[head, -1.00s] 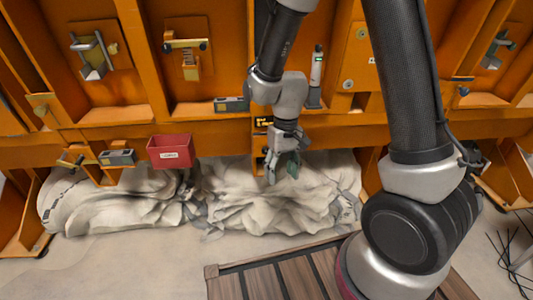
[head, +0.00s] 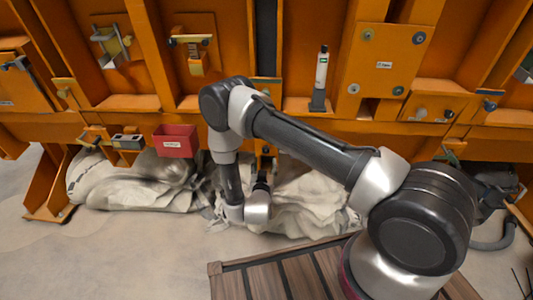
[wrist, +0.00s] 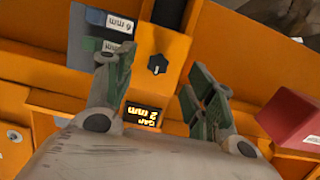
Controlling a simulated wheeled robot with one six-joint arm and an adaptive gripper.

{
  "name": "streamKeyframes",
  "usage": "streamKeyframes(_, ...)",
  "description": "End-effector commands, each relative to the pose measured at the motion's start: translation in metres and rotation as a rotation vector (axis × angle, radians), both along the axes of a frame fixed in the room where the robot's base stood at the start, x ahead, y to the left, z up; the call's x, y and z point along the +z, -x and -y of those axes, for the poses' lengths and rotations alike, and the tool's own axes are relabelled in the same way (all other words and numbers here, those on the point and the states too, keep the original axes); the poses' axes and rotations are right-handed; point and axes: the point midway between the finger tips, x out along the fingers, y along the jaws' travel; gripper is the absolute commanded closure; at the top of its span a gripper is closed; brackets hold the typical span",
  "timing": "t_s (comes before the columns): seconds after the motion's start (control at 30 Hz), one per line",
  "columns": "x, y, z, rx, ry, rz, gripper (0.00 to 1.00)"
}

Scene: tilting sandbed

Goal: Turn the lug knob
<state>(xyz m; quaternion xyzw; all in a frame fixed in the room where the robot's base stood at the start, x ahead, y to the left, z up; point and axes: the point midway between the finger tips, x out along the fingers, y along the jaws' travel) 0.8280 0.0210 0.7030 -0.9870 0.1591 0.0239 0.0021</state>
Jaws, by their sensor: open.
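The lug knob, a small black hexagonal knob (wrist: 157,64), sits on an orange bracket (wrist: 172,42) in the wrist view. My gripper (wrist: 156,72) is open, with one green-padded finger on each side of the knob in that picture. Nothing is between the fingertips except the view of the knob; I cannot tell how far they are from it. A black display (wrist: 143,114) reading "GAP 2 mm" sits beside the knob, upside down in the picture. In the head view my arm hides most of the gripper and the knob area.
Blocks (wrist: 108,22), one marked "6 mm", lie beside the bracket. A red bin (head: 175,141) hangs on the orange frame (head: 330,128), left of my arm. Crumpled pale cloth-like material (head: 315,200) lies below. A slatted wooden platform (head: 285,277) is in front.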

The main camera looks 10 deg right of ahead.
Motion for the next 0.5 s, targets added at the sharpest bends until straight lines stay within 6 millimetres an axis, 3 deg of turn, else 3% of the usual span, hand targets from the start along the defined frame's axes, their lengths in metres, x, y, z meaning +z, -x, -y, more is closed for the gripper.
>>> streamKeyframes(0.17, 0.013, -0.01, 0.003, 0.002, 0.012, 0.052, 0.45)
streamKeyframes(0.5, 0.012, -0.062, 0.02, 0.003, 0.01, 0.049, 0.45)
